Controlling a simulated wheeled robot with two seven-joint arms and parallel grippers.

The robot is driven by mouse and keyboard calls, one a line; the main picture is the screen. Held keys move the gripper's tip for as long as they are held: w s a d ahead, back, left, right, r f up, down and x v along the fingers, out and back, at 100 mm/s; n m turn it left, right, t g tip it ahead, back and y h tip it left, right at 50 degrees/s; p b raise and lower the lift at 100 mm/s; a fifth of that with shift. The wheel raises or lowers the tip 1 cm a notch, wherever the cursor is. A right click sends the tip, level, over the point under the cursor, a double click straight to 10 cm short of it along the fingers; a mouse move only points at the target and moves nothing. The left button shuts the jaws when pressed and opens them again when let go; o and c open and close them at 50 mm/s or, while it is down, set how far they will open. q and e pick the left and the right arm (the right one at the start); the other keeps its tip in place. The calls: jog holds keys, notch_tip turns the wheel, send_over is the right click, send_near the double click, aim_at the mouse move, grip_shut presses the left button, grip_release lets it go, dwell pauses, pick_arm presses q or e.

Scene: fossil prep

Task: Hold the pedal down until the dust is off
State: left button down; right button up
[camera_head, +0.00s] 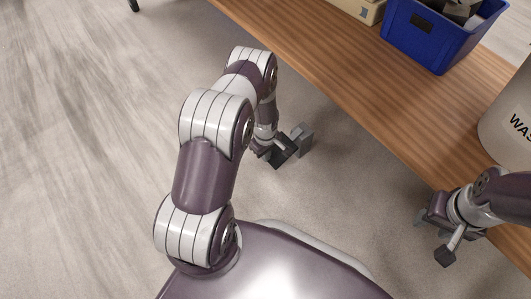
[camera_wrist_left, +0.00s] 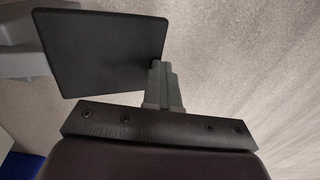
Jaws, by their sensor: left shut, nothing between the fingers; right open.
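My left gripper (camera_head: 283,152) is low over the floor beside the wooden bench, its dark fingers shut with nothing between them. A grey block-like piece (camera_head: 302,137) shows right beside the fingers; I cannot tell for sure whether it is the pedal, or whether they touch. In the left wrist view the dark finger pad (camera_wrist_left: 105,55) fills the upper middle, with a grey shape (camera_wrist_left: 18,45) partly hidden behind it at the upper left. My right gripper (camera_head: 436,235) is open and empty by the bench's front edge. No dusty piece can be made out.
The wooden bench (camera_head: 340,75) runs diagonally across the right. On it stand a blue bin (camera_head: 425,42) holding grey pieces, a pale box (camera_head: 360,8), and a cream container (camera_head: 510,115) with partly visible lettering.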

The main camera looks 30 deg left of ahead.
pick_arm(q)
jog(key=shift+s+d+f, duration=0.1)
jog(key=shift+s+f, duration=0.25)
jog(key=shift+f, duration=0.05)
dwell(0.4)
jog(key=s+a+r+p, duration=0.2)
jog(key=s+r+p, duration=0.2)
jog(key=r+p, duration=0.6)
notch_tip(320, 180, up, 4)
jog(key=shift+s+f+p, duration=0.15)
jog(key=shift+p, duration=0.15)
